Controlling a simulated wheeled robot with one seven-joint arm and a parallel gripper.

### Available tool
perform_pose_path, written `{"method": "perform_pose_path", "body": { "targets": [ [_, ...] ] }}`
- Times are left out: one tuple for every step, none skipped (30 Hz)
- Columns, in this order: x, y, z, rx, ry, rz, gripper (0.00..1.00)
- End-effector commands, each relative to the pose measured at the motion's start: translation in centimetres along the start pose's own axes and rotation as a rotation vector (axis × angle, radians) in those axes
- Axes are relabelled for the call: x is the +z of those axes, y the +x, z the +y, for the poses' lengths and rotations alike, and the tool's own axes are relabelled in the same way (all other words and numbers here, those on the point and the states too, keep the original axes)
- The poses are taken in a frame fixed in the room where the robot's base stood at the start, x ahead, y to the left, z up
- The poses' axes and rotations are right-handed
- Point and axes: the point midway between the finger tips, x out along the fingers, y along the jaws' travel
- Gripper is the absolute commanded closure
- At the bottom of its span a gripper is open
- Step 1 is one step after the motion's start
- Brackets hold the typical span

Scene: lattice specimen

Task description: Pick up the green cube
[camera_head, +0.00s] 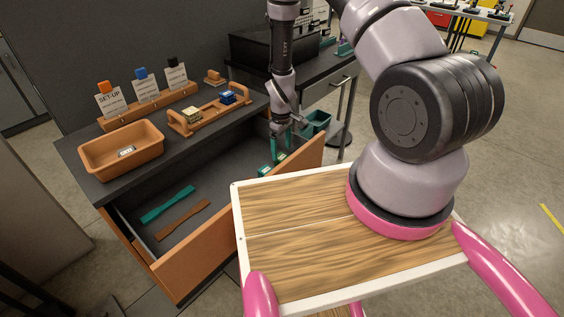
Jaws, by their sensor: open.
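My gripper (284,131) points down over the right end of an open drawer (232,203), with its jaws open. Small green pieces (265,171) lie in the drawer just below and left of the gripper. They are too small and partly covered for me to tell which one is the green cube. I see nothing held between the fingers.
A teal strip (167,204) and a brown strip (182,219) lie at the drawer's left. An orange bin (121,150), a carrier (207,116) and a rack of labelled cards (147,106) stand on the dark bench. A teal bin (316,123) is right of my gripper.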

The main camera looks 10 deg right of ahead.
Motion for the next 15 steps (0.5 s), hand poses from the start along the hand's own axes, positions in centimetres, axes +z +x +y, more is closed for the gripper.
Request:
{"method": "perform_pose_path", "body": {
  "targets": [
    [0.1, 0.6, 0.0, -0.001, 0.000, -0.001, 0.09],
    [0.1, 0.8, 0.0, 0.000, 0.000, -0.001, 0.09],
    [0.0, 0.9, 0.0, 0.000, 0.001, 0.000, 0.09],
    [0.0, 1.1, 0.0, 0.000, 0.001, 0.000, 0.09],
    [0.0, 1.3, 0.0, 0.000, 0.002, 0.000, 0.09],
    [0.1, 1.8, 0.1, -0.001, 0.002, -0.001, 0.09],
    [0.1, 2.2, 0.1, -0.001, 0.002, -0.002, 0.09],
    [0.1, 2.7, 0.2, -0.001, 0.002, -0.002, 0.09],
    [0.1, 3.3, 0.3, -0.001, 0.003, -0.002, 0.09],
    [0.1, 3.8, 0.3, -0.001, 0.003, -0.002, 0.09],
    [0.1, 4.3, 0.4, -0.001, 0.002, -0.001, 0.09],
    [0.1, 4.8, 0.4, -0.001, 0.001, -0.001, 0.09],
    [0.1, 5.2, 0.3, -0.001, 0.001, -0.002, 0.09],
    [0.1, 5.5, 0.3, -0.001, 0.002, -0.001, 0.09],
    [0.1, 5.8, 0.4, -0.001, 0.003, -0.001, 0.09]
  ]
}}
